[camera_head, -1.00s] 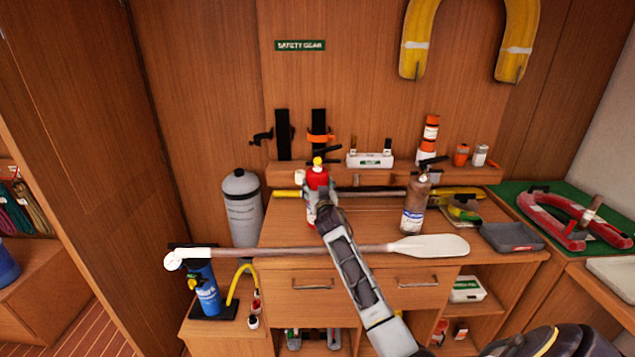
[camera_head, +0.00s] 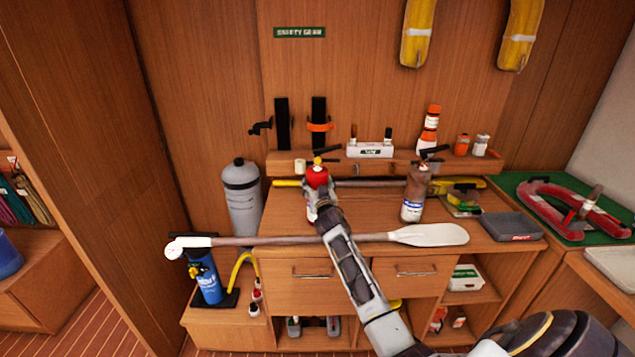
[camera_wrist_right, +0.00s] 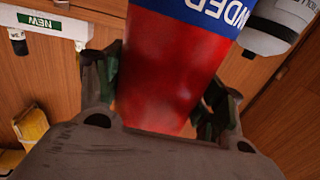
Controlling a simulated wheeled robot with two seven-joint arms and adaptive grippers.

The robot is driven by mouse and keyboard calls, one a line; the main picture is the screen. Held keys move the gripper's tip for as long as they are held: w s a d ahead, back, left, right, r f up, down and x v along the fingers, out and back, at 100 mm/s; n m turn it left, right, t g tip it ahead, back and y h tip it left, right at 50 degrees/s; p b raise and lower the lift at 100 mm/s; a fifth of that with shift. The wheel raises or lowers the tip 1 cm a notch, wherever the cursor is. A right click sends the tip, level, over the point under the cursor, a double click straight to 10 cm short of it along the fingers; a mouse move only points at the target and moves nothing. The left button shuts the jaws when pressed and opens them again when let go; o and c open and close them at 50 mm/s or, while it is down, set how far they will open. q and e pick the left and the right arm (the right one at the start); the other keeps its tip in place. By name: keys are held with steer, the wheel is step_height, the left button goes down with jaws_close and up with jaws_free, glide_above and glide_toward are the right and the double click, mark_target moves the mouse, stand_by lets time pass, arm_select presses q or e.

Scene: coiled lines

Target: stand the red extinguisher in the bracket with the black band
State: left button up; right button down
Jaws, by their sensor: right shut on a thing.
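The red extinguisher (camera_head: 317,177) is upright above the counter, below and in front of the wall brackets. My right gripper (camera_head: 322,210) is shut on it. The right wrist view shows the red body (camera_wrist_right: 165,85) between the fingers, with a blue lettered label above. The bracket with the black band (camera_head: 281,122) is on the back wall at left, empty, its band sticking out to the left. A similar bracket with an orange band (camera_head: 319,112) is just right of it, also empty. My left gripper is out of view.
A paddle (camera_head: 430,235) lies across the counter front. A brown-grey extinguisher (camera_head: 414,195) stands to the right. A grey cylinder (camera_head: 243,200) stands left of the counter. A ledge below the brackets holds a white box (camera_head: 370,149) and an orange-white bottle (camera_head: 429,130).

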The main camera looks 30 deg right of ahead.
steer(key=shift+r, duration=0.35)
steer(key=shift+c, duration=2.2)
jaws_free()
steer(key=shift+f, duration=0.35)
steer(key=shift+o, duration=1.1)
steer(key=shift+s+a+r, duration=0.1)
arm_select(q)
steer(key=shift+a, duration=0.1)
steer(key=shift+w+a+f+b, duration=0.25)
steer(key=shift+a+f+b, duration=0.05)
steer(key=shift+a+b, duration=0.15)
arm_select(e)
steer(key=v, duration=1.2)
